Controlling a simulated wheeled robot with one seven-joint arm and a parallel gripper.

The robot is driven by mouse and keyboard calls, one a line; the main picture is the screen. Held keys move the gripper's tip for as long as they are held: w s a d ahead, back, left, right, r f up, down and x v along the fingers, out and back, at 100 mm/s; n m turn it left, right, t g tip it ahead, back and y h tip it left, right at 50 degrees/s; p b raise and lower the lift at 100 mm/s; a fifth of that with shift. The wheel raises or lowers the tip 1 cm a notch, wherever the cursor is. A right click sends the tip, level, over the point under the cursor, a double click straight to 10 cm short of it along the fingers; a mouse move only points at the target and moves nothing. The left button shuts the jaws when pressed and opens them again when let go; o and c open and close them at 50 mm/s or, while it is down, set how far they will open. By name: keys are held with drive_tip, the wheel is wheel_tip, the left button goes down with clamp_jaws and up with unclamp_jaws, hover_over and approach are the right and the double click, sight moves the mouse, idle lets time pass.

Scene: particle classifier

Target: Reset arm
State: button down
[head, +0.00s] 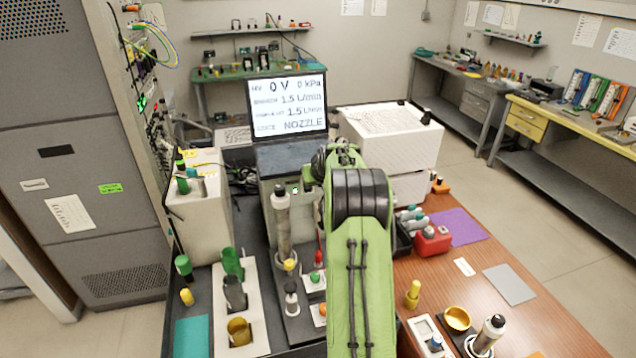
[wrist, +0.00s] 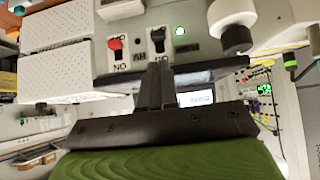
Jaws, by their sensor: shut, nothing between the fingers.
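My green and black arm (head: 358,240) rises through the middle of the head view and bends at a dark joint. It hides its own end there, so my gripper does not show clearly in that view. In the wrist view my gripper (wrist: 157,72) is shut, its two dark fingers together and empty. The fingertips lie just below a black toggle switch (wrist: 157,40) on a light panel. I cannot tell whether they touch it.
A monitor (head: 288,106) shows 0 V, 0 kPa and NOZZLE. A white box (head: 390,135) stands to its right. A metal cylinder (head: 281,210) stands close left of my arm. Cups and bottles crowd both sides, including a gold cup (head: 457,318). Open floor (head: 500,195) lies to the right.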

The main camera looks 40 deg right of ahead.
idle(0.4)
drive_tip(key=s+a+r+n+y+b, duration=0.1)
drive_tip(key=s+a+r, duration=0.25)
drive_tip(key=a, duration=0.65)
drive_tip(key=s+a+r+n+g+y+b, duration=0.1)
drive_tip(key=s+a+r, duration=0.25)
drive_tip(key=a, duration=0.55)
drive_tip(key=s+a+r+n+y+b, duration=0.1)
drive_tip(key=s+a+r, duration=0.25)
drive_tip(key=a, duration=0.65)
drive_tip(key=s+a+f+n, duration=0.1)
drive_tip(key=s+a+f, duration=0.1)
drive_tip(key=s, duration=0.5)
drive_tip(key=s+a+f+g, duration=0.1)
drive_tip(key=s+a+f, duration=0.1)
drive_tip(key=s+a, duration=0.3)
drive_tip(key=s+a+f+n+y+b, duration=0.1)
drive_tip(key=s+a+f, duration=0.1)
drive_tip(key=s, duration=0.8)
drive_tip(key=shift+a+f+n, duration=0.3)
drive_tip(key=shift+a+f, duration=0.05)
drive_tip(key=shift+a, duration=0.35)
drive_tip(key=shift+s, duration=0.1)
